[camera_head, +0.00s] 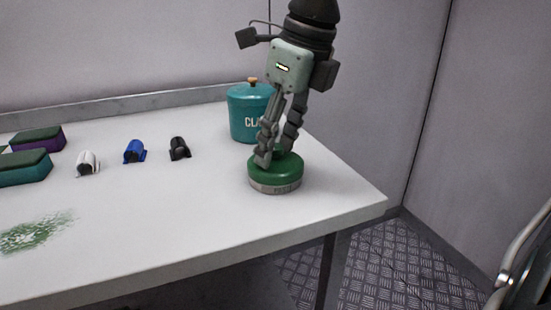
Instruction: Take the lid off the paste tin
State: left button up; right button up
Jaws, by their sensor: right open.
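The paste tin (275,186) is a low round tin with a grey side, near the right end of the white table. Its green lid (288,176) sits on top of it. My right gripper (271,162) comes down from above, its fingers pointing down at the lid. It is open, with the fingertips at the top of the lid; I cannot tell whether they touch it. Part of the lid's top is hidden behind the fingers. My left gripper is not in view.
A teal canister (243,112) with a wooden knob stands just behind the tin. White (88,163), blue (134,151) and black (179,148) small objects lie left of it. Sponge-like blocks (28,168) and a green smear (36,232) are further left. The front middle is clear.

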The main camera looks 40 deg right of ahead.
jog(key=shift+c, duration=0.2)
grip_shut()
